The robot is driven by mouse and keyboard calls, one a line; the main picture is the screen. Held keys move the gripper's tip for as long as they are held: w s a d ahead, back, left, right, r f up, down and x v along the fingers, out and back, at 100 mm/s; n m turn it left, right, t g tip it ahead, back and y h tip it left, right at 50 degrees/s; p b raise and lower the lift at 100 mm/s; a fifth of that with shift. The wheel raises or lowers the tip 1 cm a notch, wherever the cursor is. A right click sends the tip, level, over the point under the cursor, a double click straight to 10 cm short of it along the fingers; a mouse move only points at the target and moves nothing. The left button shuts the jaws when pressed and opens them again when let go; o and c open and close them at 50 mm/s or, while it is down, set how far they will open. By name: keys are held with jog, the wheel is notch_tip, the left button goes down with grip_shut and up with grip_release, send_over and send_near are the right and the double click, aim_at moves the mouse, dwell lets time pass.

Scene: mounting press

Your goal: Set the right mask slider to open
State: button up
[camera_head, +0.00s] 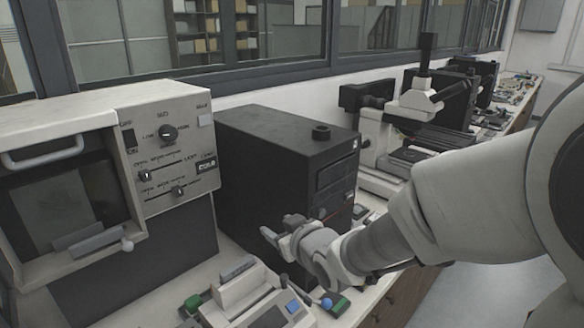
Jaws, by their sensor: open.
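The mounting press (170,118) is the beige machine at the left. Its front panel has two slanted slider slots below a round knob. The upper slider (145,176) has its handle near the left end of its slot. The lower slider (178,192) has its handle right of the middle of its slot. I cannot tell for sure which is the right mask slider; the small lettering is mostly unreadable. My gripper (276,229) is open and appears empty, in front of the black box, to the right of and lower than both sliders, apart from them.
A black computer-like box (262,170) stands right of the press. A small device with coloured buttons (250,298) sits on the bench below my gripper. A microscope-like instrument (385,125) stands behind my arm. The air before the panel looks free.

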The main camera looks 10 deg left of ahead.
jog(key=s+a+n+y+p, duration=0.2)
jog(key=a+y, duration=0.5)
jog(key=a, duration=0.5)
jog(key=p, duration=0.3)
send_near(180, 193)
jog(key=x, duration=0.8)
jog(key=shift+w+a, duration=0.2)
jog(key=shift+a, duration=0.05)
grip_shut()
dwell(0.3)
